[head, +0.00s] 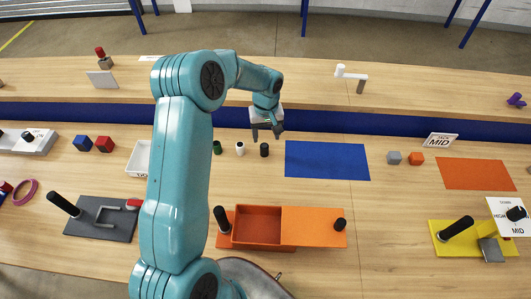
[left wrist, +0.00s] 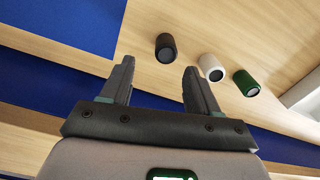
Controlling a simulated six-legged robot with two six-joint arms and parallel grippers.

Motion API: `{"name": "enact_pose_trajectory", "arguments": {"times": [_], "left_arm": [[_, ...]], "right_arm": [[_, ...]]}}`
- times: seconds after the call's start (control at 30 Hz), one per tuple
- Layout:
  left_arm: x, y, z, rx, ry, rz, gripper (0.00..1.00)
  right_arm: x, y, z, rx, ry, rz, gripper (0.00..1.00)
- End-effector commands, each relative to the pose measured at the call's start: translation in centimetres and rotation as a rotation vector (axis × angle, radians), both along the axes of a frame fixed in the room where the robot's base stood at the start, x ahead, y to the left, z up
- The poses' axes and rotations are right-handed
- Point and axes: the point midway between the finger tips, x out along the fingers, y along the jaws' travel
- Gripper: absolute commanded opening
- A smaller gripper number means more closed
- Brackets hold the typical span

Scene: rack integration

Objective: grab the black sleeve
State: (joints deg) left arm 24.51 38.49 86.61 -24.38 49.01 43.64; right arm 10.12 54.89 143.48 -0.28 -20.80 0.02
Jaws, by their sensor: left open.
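The black sleeve (head: 264,150) is a small dark cylinder standing on the wooden table, left of the blue mat in the head view. It also shows in the left wrist view (left wrist: 166,47), beyond the fingertips and roughly between them. My left gripper (head: 266,134) is open and empty, just behind and above the sleeve, and not touching it; its two fingers show in the left wrist view (left wrist: 158,68). A white sleeve (head: 239,148) and a green sleeve (head: 217,147) stand to the left of the black one. My right gripper is not in view.
A blue mat (head: 327,160) lies to the right of the sleeves. A white tray (head: 139,160) is at left, partly hidden by my arm. An orange open box (head: 258,225) stands in front. A blue divider (head: 330,121) runs behind the sleeves.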

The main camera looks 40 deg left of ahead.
Motion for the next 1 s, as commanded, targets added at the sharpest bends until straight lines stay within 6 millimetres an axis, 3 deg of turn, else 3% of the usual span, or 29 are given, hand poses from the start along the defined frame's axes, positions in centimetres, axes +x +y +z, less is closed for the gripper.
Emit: {"name": "enact_pose_trajectory", "arguments": {"times": [0.27,0.5,0.77,0.93,1.0], "left_arm": [[-0.1,0.1,-2.0,0.001,0.001,0.000,0.61],[-0.5,0.0,-5.9,0.000,0.001,0.001,0.61],[-0.4,0.0,-6.2,0.000,-0.001,0.001,0.61],[-0.4,0.0,-6.2,0.000,-0.001,0.001,0.06],[-0.4,0.0,-6.1,0.000,-0.001,0.001,0.01]], "right_arm": [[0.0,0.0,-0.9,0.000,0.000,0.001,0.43],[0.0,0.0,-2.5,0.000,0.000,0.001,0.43],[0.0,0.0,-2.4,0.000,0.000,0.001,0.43],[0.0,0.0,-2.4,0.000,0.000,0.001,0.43],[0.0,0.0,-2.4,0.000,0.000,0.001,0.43]]}}
